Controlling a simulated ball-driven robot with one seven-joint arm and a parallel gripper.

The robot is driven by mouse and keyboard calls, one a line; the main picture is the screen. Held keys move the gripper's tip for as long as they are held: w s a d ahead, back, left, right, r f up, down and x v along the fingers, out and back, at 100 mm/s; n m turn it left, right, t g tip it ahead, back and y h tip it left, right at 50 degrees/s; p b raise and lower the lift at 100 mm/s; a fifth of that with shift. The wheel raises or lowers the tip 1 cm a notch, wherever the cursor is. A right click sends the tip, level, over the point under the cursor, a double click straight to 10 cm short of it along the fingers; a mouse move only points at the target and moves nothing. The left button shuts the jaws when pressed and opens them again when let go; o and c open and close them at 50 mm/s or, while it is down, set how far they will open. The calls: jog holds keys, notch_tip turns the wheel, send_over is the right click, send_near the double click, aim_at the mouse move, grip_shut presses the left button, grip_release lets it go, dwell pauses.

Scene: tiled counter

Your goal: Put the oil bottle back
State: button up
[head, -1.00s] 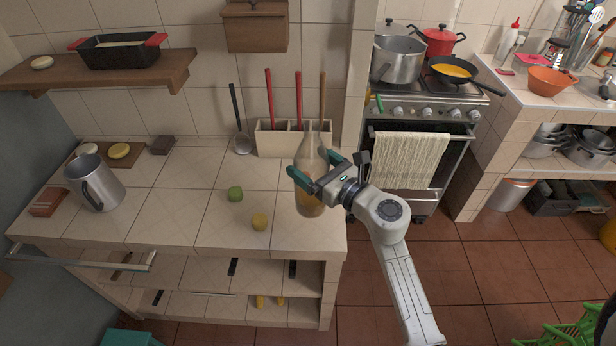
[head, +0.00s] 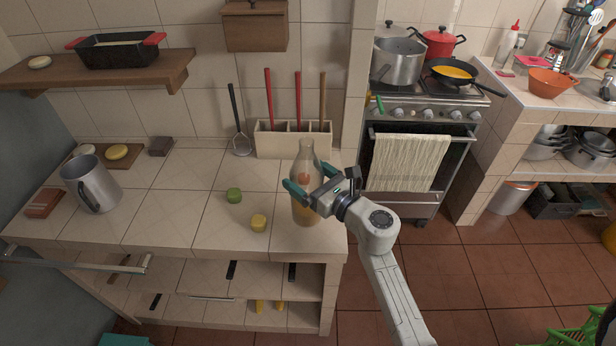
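The oil bottle (head: 306,160) is clear glass with yellowish oil low inside. It is upright over the right end of the tiled counter, near the front. I cannot tell whether its base touches the tiles. My gripper (head: 312,184) reaches in from the right, its teal fingers shut around the bottle's middle. One finger crosses the bottle's left front side; the other is partly hidden on the far side.
A cream holder (head: 275,145) with utensils stands behind the bottle. A green lime (head: 234,195) and a yellow lemon (head: 259,223) lie left of it. A metal mug (head: 92,184) stands at the far left. The counter (head: 175,205) between mug and fruit is clear.

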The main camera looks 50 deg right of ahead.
jog(key=shift+o, duration=0.3)
jog(key=shift+r, duration=0.2)
jog(key=shift+s+f, duration=0.1)
jog(key=shift+s, duration=0.2)
jog(key=s+a+b, duration=0.1)
jog(key=s+b, duration=0.1)
jog(key=s, duration=0.8)
jog(key=s+d+r+m+g+h, duration=0.1)
jog(key=s+d+r+m+h, duration=0.2)
jog(key=m, duration=0.5)
jog(key=s+d+r+m+g+h, duration=0.1)
jog(key=d+r+m+h, duration=0.15)
jog(key=m+h, duration=0.45)
jog(key=s+a+f+m+g+y, duration=0.25)
jog(key=f+m+g, duration=0.25)
jog(key=f+m, duration=0.35)
jog(key=s+a+f+m+g+y, duration=0.2)
jog(key=a+f+m+g+y, duration=0.15)
jog(key=f+m, duration=0.5)
jog(key=s+a+f+m+g+y, duration=0.1)
jog(key=s+a+f+g+y, duration=0.1)
jog(key=a, duration=0.4)
jog(key=s+a+f+m+g+y, duration=0.2)
jog(key=s+a+f+g+y, duration=0.1)
jog(key=a, duration=0.4)
jog(key=shift+s+a+g+y, duration=0.3)
jog(key=shift+s+g+y, duration=0.3)
jog(key=shift+s, duration=0.45)
